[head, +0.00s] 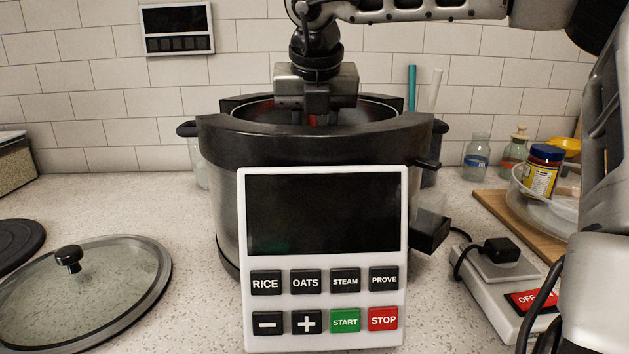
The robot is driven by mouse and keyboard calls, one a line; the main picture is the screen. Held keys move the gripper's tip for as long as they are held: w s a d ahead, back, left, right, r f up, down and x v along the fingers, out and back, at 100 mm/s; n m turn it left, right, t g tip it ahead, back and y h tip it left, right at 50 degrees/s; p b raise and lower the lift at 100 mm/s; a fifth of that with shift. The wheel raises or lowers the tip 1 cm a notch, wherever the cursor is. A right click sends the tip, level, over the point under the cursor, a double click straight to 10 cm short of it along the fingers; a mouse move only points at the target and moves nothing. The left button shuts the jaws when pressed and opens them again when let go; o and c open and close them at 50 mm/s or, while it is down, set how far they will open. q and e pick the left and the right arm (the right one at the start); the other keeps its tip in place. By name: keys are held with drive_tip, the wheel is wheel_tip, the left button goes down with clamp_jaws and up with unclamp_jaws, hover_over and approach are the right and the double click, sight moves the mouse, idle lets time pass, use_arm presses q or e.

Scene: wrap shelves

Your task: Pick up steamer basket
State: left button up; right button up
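A large black-and-steel cooker (222,190) stands in the middle of the counter with its top open. My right gripper (316,118) points straight down, with its fingers reaching inside the cooker's rim. A small red patch shows by the fingertips, but I cannot tell what it belongs to. The steamer basket is not clearly visible; the cooker's front wall hides most of the inside. I cannot tell whether the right fingers are open or closed on something. My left gripper is not in view.
A control panel (325,212) stands at the cooker's front. A glass lid (95,290) lies at left. A power strip (490,290), a wooden board (492,202) and a clear bowl with a jar (541,172) are at right. Glass bottles (477,158) stand behind.

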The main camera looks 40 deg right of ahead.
drive_tip(key=shift+f, duration=0.1)
idle(0.3)
clamp_jaws()
idle(1.3)
